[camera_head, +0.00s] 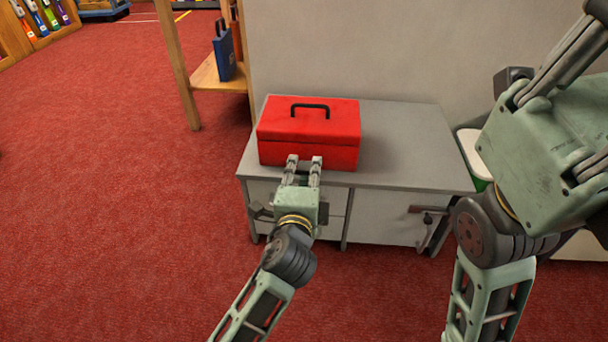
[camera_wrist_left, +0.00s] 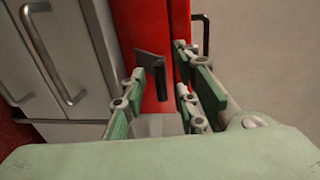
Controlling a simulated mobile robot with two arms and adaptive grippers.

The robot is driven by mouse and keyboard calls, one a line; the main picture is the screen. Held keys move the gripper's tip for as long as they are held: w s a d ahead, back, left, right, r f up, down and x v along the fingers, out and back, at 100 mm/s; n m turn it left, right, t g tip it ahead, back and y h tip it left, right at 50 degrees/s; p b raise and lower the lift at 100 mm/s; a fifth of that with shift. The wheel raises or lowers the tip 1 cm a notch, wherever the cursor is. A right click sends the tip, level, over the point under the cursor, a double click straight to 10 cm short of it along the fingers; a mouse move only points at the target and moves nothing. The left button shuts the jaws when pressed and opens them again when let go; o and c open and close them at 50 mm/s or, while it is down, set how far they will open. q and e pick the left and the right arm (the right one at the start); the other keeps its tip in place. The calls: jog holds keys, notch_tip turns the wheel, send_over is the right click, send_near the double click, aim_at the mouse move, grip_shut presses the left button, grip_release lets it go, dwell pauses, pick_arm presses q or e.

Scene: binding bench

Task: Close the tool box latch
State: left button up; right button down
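The red tool box (camera_head: 309,131) stands on the grey cabinet top with its lid down and a black handle (camera_head: 311,108) on top. My left gripper (camera_head: 305,161) is at the front face of the box, its two fingers apart. In the left wrist view a dark latch (camera_wrist_left: 151,62) stands out from the red front, between the fingertips and nearer the left one. Whether a finger touches it I cannot tell. In the head view the latch is hidden by my gripper. My right arm shows at the right, but its gripper is not in view.
The grey cabinet top (camera_head: 405,150) is clear to the right of the box. The cabinet front has bar handles, which also show in the left wrist view (camera_wrist_left: 58,60). A wall rises behind. A wooden shelf (camera_head: 207,74) with a blue item stands at the back left.

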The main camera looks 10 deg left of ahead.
pick_arm(q)
jog(key=shift+c, duration=0.3)
grip_shut()
dwell(0.3)
